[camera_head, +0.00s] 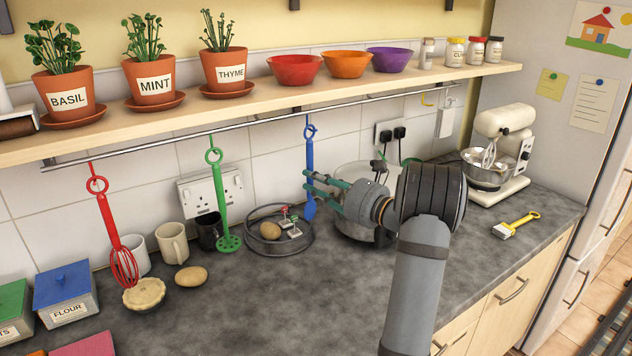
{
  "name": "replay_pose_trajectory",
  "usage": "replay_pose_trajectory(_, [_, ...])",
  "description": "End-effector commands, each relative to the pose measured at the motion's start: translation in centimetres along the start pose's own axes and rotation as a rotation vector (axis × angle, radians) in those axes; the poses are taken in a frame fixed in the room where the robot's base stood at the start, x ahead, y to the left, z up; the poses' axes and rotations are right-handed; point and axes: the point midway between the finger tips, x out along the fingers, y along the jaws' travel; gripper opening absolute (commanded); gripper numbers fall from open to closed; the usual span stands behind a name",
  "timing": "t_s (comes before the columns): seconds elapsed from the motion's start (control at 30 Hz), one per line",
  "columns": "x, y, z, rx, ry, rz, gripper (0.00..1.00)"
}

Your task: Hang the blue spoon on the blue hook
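The blue spoon (309,158) hangs upright below the rail, its ring at the top by the blue hook (308,119). Its bowl end hangs just above the counter. Ring and hook overlap in this view, and the ring appears to be on the hook. My gripper (305,181) reaches in from the right at the spoon's lower handle. Its two teal fingers show apart, with a gap between them wider than the handle. The fingers cover part of the handle, so any contact is hard to see.
The rail (262,121) also carries a red whisk (107,220) and a green masher (218,190).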

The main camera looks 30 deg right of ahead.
Motion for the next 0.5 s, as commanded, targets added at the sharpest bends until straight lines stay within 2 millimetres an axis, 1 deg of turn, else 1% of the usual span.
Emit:
replay_pose_trajectory(0.07, [0.0,0.0,0.02,0.0,0.0,0.0,0.27])
replay_pose_trajectory(0.33, [0.0,0.0,0.01,0.0,0.0,0.0,0.42])
replay_pose_trajectory(0.5, [0.0,0.0,0.01,0.0,0.0,0.0,0.43])
